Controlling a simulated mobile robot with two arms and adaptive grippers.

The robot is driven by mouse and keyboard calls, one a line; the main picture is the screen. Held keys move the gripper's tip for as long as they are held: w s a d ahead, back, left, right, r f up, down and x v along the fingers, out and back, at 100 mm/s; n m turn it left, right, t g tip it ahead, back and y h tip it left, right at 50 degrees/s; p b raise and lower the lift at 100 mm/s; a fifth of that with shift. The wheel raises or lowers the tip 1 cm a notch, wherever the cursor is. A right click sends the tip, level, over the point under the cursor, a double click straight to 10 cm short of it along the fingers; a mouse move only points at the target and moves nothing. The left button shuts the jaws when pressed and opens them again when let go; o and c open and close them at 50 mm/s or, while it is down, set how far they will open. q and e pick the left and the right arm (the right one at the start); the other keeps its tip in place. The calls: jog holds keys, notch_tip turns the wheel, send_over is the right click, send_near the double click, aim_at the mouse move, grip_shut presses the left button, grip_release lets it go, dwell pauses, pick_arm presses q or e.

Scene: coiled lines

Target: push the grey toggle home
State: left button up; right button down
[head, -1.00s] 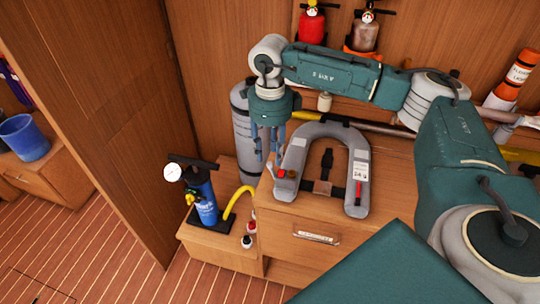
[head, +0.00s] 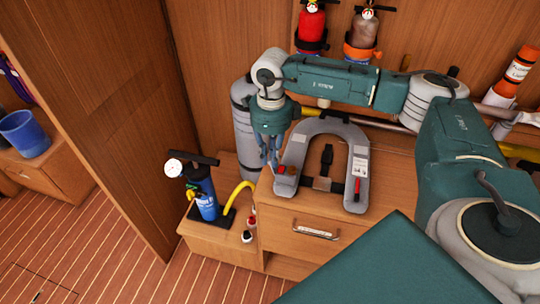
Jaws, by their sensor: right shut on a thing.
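A grey horseshoe-shaped life vest (head: 350,134) lies on top of the wooden cabinet, its open end toward the front. Red and dark fittings (head: 287,171) sit at the tip of its left leg. My right gripper (head: 273,166) points down just left of these fittings, its blue-grey fingers close together. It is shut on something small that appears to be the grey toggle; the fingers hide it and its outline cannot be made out. My left gripper is not in view.
A grey cylinder (head: 243,130) stands left of the cabinet. A blue pump (head: 203,195) with a gauge and yellow hose stands on the lower box at left. A strap with a buckle (head: 325,165) lies inside the vest. Extinguishers (head: 311,25) hang behind my arm.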

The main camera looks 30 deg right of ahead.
jog(key=t+y+b, duration=0.1)
jog(key=b, duration=0.2)
jog(key=s+d+t+b, duration=0.1)
jog(key=b, duration=0.3)
jog(key=shift+s+d+f+y, duration=0.25)
jog(key=shift+s+f+y, duration=0.05)
jog(key=shift+f+y, duration=0.1)
jog(key=shift+s+r+t+b, duration=0.1)
jog(key=shift+r+t+b, duration=0.2)
jog(key=shift+t+b, duration=0.1)
jog(key=shift+r, duration=0.15)
jog(key=c, duration=1.7)
grip_release()
